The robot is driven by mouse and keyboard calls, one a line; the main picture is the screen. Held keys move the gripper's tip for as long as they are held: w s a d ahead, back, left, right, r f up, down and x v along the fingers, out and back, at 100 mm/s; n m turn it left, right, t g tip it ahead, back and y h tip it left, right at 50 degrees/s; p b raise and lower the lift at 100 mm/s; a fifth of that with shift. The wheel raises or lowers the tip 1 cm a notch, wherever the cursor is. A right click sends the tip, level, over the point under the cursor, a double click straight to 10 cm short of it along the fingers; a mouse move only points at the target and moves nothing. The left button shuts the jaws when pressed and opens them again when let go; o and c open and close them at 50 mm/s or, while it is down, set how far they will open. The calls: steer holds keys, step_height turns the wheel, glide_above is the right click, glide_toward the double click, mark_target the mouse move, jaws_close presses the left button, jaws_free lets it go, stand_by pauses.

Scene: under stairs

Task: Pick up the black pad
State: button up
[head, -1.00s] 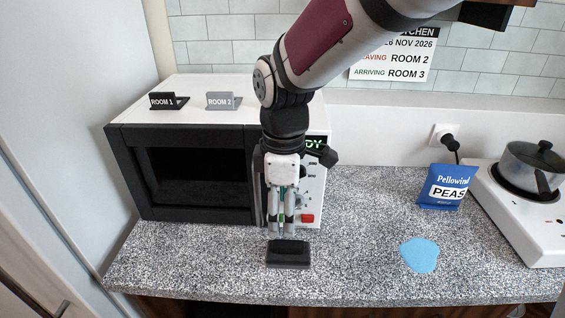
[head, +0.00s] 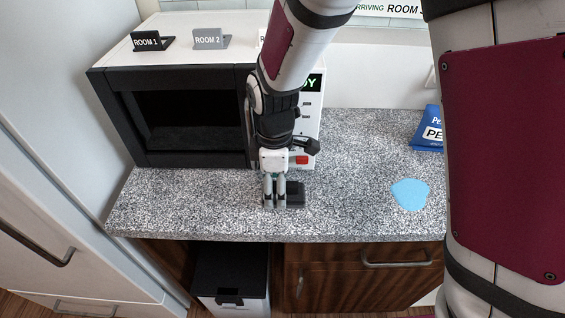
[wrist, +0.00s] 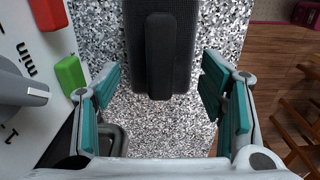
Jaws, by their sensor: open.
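The black pad (head: 297,194) lies on the speckled grey counter in front of the microwave's control panel. It is a dark block with a raised bar along its top, seen in the wrist view (wrist: 178,60). My gripper (head: 274,204) is low over the counter at the pad's left side in the head view and hides part of it. In the wrist view my gripper (wrist: 160,95) is open, with teal-lined fingers apart and the pad's near end between and beyond them. Nothing is held.
The microwave (head: 190,115) stands behind with room signs on top; its red and green buttons are close by in the wrist view. A blue puddle-like patch (head: 410,194) and a blue peas bag (head: 428,130) are to the right. A bin (head: 232,280) stands below the counter.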

step_height(320, 180, down, 2)
steer(key=shift+f, duration=0.1)
steer(key=c, duration=0.9)
